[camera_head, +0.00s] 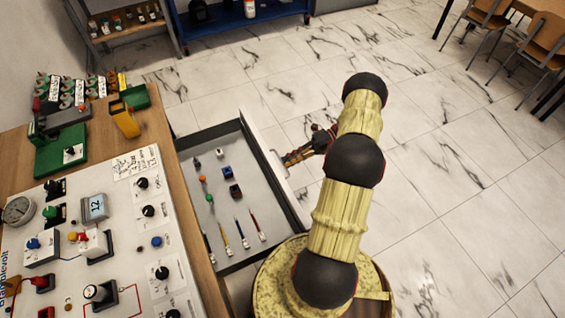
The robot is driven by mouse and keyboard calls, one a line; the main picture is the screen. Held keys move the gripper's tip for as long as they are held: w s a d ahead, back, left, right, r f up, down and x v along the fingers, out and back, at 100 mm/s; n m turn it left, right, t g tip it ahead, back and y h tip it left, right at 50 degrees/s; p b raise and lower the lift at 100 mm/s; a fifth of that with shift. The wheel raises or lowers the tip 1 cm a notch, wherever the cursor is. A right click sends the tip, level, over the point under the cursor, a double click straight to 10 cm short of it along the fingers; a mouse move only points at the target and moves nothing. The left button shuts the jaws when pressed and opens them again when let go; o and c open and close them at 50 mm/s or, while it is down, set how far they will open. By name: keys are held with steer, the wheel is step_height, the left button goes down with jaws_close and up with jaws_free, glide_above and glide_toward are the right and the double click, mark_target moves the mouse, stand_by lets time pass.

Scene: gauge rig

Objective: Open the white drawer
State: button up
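The white drawer (262,150) stands pulled out from the wooden bench, with its grey inside showing. Its white front faces right, toward my arm. Several small things lie in it, among them an orange ball (202,179), a blue block (227,172) and thin coloured tools (242,233). My gripper (290,159) is at the outer side of the drawer front, by its handle (279,163). The fingertips are small and partly merge with the handle. I cannot tell whether they are shut on it.
The bench (160,120) at the left carries a white gauge panel (125,205) with knobs and a green fixture (60,150). A shelf (125,33) and a blue cart (220,25) stand at the back. Chairs (543,42) are at the top right. The marble floor (460,180) at right is clear.

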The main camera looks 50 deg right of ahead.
steer(key=v, duration=0.8)
steer(key=shift+d, duration=0.25)
steer(key=shift+s, duration=0.15)
step_height(320, 180, down, 6)
steer(key=s+a+n+g+h, duration=0.1)
steer(key=s+a+n, duration=0.2)
steer(key=n, duration=0.4)
steer(key=a+r+n+g+h, duration=0.3)
steer(key=a+r+n+h, duration=0.2)
steer(key=a+r+n, duration=0.5)
steer(key=a+r+n+g+h, duration=0.3)
steer(key=a+r+n+h, duration=0.25)
steer(key=r+n, duration=0.85)
steer(key=s+a+r+n+t+h, duration=0.1)
steer(key=a+r+n+t, duration=0.2)
steer(key=a+r, duration=0.6)
steer(key=s+a+r+n+t+h, duration=0.2)
steer(key=a+r+n, duration=0.4)
steer(key=a+r, duration=0.3)
steer(key=a+t, duration=0.1)
steer(key=a, duration=0.2)
steer(key=shift+s+a+t, duration=0.35)
steer(key=shift+a+t, duration=0.05)
